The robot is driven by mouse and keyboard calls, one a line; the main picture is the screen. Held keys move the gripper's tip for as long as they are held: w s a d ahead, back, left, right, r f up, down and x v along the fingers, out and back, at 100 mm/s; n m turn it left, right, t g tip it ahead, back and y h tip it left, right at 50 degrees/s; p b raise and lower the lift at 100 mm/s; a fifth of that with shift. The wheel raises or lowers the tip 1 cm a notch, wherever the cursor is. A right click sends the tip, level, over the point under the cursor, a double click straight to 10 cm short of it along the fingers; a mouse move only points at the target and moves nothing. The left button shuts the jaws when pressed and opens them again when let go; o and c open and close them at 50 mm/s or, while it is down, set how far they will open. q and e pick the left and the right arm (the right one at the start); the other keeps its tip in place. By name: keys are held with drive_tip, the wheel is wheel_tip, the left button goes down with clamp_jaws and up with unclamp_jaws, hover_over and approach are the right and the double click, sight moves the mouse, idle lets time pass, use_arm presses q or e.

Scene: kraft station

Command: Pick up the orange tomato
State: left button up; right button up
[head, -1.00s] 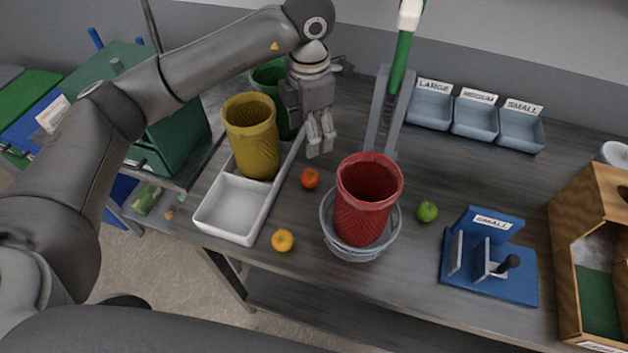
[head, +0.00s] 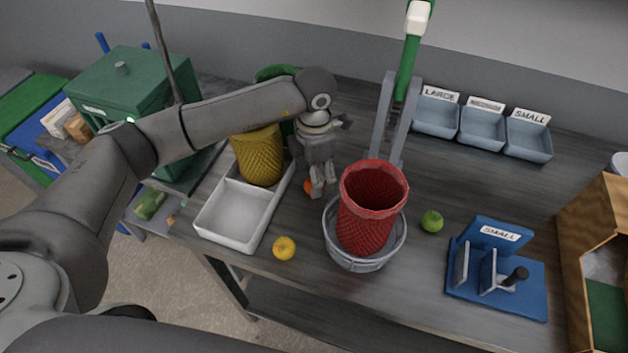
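The orange tomato (head: 308,187) lies on the grey table between the white tray and the red basket. It is partly hidden behind the fingers of my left gripper (head: 323,184). The gripper points down, with its fingertips at the tomato's right side in the picture. Whether they touch it or stand in front of it cannot be told, and the gap between the fingers is not clear. My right gripper is not in view.
A yellow tomato (head: 284,248) lies near the front edge and a green one (head: 432,221) to the right. The red basket (head: 372,200) stands close right of the gripper in a grey bowl (head: 347,262). The white tray (head: 207,222) and yellow basket (head: 257,157) stand left.

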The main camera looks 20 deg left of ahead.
use_arm(q)
drive_tip(key=shift+f+p, duration=0.3)
drive_tip(key=shift+f, duration=1.15)
drive_tip(key=c, duration=1)
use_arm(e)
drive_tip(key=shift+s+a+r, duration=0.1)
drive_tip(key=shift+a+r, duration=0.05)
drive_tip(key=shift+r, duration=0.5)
use_arm(q)
drive_tip(key=shift+r, duration=0.1)
drive_tip(key=shift+c, duration=0.2)
